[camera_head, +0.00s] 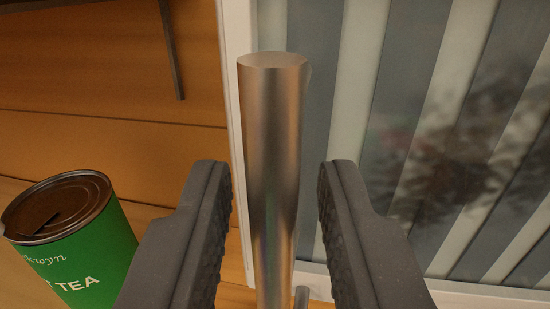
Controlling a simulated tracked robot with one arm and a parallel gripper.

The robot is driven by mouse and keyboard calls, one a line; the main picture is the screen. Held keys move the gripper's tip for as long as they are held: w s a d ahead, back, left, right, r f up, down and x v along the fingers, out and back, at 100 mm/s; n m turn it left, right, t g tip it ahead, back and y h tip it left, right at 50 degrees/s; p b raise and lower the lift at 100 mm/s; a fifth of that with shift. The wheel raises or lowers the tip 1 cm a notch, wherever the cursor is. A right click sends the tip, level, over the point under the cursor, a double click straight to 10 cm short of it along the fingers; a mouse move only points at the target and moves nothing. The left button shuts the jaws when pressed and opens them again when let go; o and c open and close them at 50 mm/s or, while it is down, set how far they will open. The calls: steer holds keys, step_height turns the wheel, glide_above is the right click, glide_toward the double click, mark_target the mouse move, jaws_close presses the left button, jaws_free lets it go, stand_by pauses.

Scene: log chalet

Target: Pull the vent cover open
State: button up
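The vent cover (408,150) fills the right of the view, with a white frame and slanted grey and pale slats. A brushed metal bar handle (272,130) stands upright in front of its left edge. My gripper (274,185) is open, with one dark ridged finger on each side of the bar. A gap shows between the bar and each finger. The lower end of the bar runs down between the fingers, with a small metal post (301,297) beside it near the bottom edge.
A green tea tin (85,258) with a dark lid stands at the lower left, close to my left finger. Orange wooden boards (100,100) lie behind it. A thin dark bar (170,50) hangs down at the upper left.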

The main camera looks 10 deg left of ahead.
steer(key=shift+w, duration=0.2)
jaws_close()
steer(key=shift+s+a+f+y+b, duration=0.1)
steer(key=shift+s+y+b, duration=0.1)
steer(key=shift+y+b, duration=0.1)
